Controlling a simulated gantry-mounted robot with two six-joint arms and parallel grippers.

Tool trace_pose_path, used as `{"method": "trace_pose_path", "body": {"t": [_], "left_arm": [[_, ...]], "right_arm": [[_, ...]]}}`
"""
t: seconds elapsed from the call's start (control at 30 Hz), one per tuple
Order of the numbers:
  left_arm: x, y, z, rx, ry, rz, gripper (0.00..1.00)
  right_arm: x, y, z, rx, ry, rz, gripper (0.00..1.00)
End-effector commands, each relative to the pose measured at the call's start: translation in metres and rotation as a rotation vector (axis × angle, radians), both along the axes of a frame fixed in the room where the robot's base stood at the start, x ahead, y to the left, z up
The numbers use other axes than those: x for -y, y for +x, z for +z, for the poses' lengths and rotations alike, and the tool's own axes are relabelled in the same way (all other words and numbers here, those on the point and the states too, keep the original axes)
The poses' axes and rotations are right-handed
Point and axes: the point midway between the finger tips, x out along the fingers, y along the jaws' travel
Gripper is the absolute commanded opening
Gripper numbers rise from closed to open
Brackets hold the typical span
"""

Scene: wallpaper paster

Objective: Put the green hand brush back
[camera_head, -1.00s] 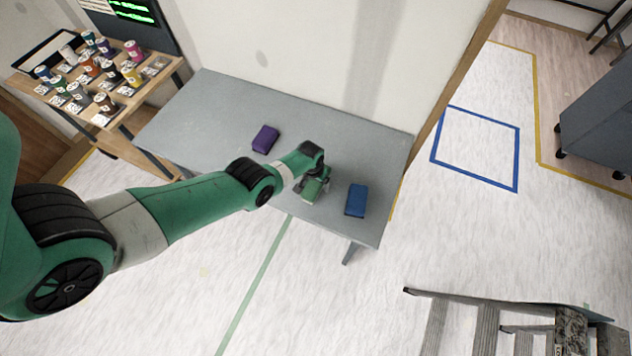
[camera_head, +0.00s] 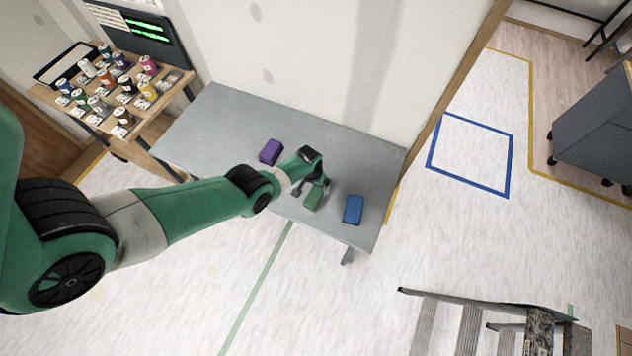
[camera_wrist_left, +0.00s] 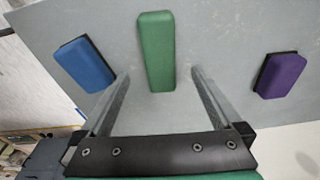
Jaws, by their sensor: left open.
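The green hand brush (camera_head: 313,199) lies on the grey table (camera_head: 225,125), between a purple brush and a blue brush. In the left wrist view the green brush (camera_wrist_left: 156,52) lies lengthwise, ahead of and between the fingers. My left gripper (camera_head: 311,187) is open above the table beside the green brush. In the left wrist view its two fingers (camera_wrist_left: 158,88) are spread wide with nothing held between them. My right gripper is not in view.
The purple brush (camera_head: 270,151) lies left of the green one and the blue brush (camera_head: 353,209) lies right, near the table edge. A wall stands behind the table. A wooden table with several cans (camera_head: 122,117) is at the left. A ladder (camera_head: 480,318) stands at the lower right.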

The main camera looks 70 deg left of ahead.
Motion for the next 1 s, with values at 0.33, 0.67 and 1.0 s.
{"method": "trace_pose_path", "body": {"t": [0.33, 0.67, 1.0], "left_arm": [[0.002, -0.002, 0.018, 0.000, 0.000, 0.000, 1.00], [-0.002, 0.017, 0.031, 0.043, 0.025, -0.016, 1.00], [0.014, 0.227, 0.286, 0.685, 0.332, -0.235, 1.00]], "right_arm": [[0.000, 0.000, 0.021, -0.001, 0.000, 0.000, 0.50], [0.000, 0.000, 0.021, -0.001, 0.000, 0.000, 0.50], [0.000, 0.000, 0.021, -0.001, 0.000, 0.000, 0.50]]}}
